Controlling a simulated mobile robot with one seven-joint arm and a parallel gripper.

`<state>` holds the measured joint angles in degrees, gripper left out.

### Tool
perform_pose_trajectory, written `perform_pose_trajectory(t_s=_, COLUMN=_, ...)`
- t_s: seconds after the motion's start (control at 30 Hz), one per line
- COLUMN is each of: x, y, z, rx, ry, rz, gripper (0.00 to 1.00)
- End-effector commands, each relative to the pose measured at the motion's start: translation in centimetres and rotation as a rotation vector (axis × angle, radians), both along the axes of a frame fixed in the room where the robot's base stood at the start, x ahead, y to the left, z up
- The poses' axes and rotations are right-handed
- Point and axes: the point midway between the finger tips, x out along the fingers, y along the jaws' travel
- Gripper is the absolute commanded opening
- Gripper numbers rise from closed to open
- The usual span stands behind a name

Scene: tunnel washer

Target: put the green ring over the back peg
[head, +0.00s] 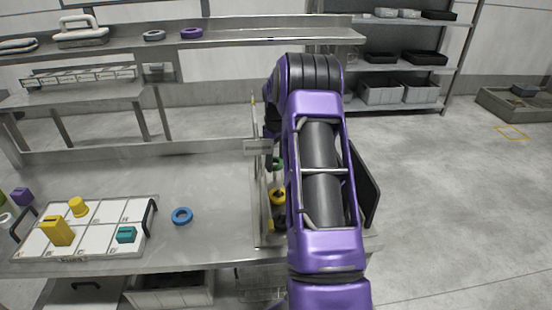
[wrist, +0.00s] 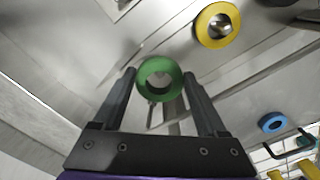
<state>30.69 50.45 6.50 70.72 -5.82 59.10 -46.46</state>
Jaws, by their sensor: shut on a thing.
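The green ring (wrist: 145,79) is held between the two fingertips of my gripper (wrist: 160,77), its hole facing the wrist camera. In the head view a bit of the green ring (head: 278,163) shows beside my purple arm, above the right end of the bench. A yellow ring (wrist: 204,28) sits around a metal peg (wrist: 222,23) in the wrist view, apart from the green ring. The yellow ring also shows in the head view (head: 278,197), partly covered by my arm. I cannot clearly make out the back peg; my arm hides much of that area.
A blue ring (head: 182,216) lies flat on the metal bench (head: 200,180). A white compartment tray (head: 90,237) with black handles holds yellow and teal pieces at left. A purple ring (head: 191,33) and a grey ring (head: 154,36) lie on the upper shelf.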

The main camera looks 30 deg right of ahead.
Motion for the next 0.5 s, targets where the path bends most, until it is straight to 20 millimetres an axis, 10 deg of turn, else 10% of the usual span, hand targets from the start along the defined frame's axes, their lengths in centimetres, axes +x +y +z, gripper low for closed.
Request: perform_pose_trajectory(t_s=0.5, x=-0.2, y=-0.1, z=-3.7, rx=0.001, ry=0.001, rz=-0.003, gripper=0.21)
